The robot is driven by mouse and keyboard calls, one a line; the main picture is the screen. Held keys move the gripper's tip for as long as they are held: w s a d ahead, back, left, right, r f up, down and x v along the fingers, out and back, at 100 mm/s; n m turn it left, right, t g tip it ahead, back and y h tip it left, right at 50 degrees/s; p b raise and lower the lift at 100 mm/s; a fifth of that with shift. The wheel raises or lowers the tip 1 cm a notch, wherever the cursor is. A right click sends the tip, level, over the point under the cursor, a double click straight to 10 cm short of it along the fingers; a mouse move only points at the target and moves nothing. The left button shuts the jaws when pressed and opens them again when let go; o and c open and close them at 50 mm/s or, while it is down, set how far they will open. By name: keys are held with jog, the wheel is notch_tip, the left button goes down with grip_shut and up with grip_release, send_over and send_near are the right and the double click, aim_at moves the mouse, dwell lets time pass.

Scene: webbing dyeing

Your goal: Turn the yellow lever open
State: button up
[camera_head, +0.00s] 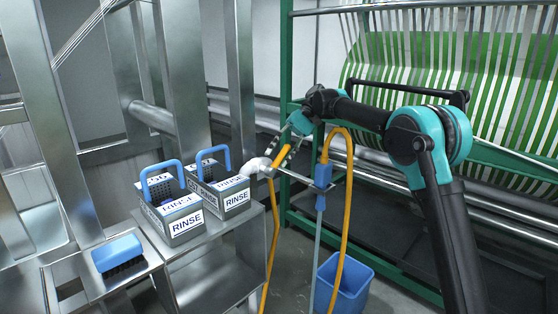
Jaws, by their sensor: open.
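The yellow lever (283,156) shows as a short slanting bar beside a pale valve body (256,166), right of the rinse boxes. My gripper (279,150) reaches down from the upper right with its jaws open, its fingers at the lever. The lever appears to lie between or just behind the fingers; I cannot tell whether they touch it. The fingers hide part of the lever and its pivot.
Two grey RINSE boxes (180,219) with blue handles stand on a metal stand at left. A blue brush (118,252) lies nearby. A yellow hose (347,215), a blue nozzle (322,175) and a blue bin (342,285) are close right. Green-framed webbing machinery (440,85) stands behind.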

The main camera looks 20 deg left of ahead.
aim_at(279, 155)
notch_tip(279, 155, up, 8)
jog(key=shift+r, duration=0.1)
dwell(0.4)
